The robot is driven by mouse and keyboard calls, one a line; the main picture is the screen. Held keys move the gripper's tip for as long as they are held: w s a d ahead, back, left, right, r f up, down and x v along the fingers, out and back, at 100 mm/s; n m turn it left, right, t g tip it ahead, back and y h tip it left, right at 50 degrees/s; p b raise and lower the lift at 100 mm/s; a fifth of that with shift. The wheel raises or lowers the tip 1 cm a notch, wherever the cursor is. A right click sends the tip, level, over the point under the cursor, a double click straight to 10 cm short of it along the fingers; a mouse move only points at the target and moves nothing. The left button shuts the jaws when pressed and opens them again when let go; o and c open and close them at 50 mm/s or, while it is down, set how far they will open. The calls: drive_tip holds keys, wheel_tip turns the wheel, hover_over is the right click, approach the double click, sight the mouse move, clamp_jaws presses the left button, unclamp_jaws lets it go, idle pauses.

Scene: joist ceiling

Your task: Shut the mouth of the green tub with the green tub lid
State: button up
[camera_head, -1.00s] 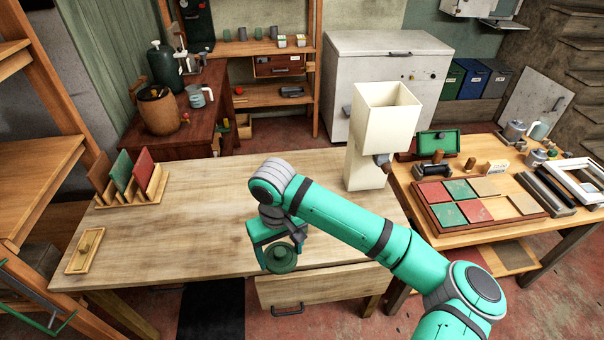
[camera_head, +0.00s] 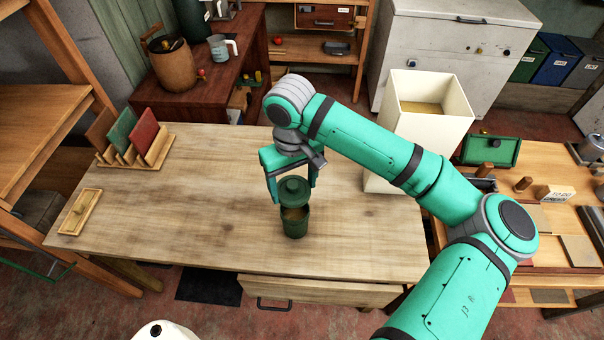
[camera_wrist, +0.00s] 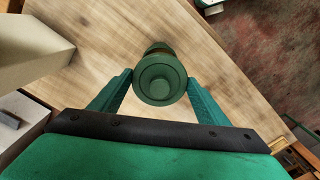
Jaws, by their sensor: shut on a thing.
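My gripper (camera_head: 292,190) is shut on the green tub lid (camera_head: 294,189), a round dark green disc with a knob on top. The green tub (camera_head: 295,226) stands upright on the workbench, and part of its brownish mouth shows just below the lid. The lid is held above the tub, with a small gap visible at the front. In the wrist view the lid (camera_wrist: 160,82) sits between the two fingers and hides most of the tub (camera_wrist: 158,47), whose edge shows beyond it.
The wooden workbench (camera_head: 180,215) is mostly clear around the tub. A slotted rack (camera_head: 130,155) with coloured panels and a small wooden tray (camera_head: 80,212) are at its left. A tall cream bin (camera_head: 425,120) stands at its right end, behind my arm.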

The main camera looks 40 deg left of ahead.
drive_tip(key=shift+d, duration=0.1)
drive_tip(key=shift+d, duration=0.1)
drive_tip(key=shift+f, duration=0.3)
drive_tip(key=shift+w+f, duration=0.1)
drive_tip(key=shift+f, duration=2.3)
drive_tip(key=shift+s+f, duration=0.15)
drive_tip(key=shift+s, duration=0.1)
drive_tip(key=shift+w+f, duration=0.1)
drive_tip(key=shift+f, duration=1)
drive_tip(key=shift+c, duration=0.2)
drive_tip(key=o, duration=1.3)
drive_tip(key=shift+c, duration=0.2)
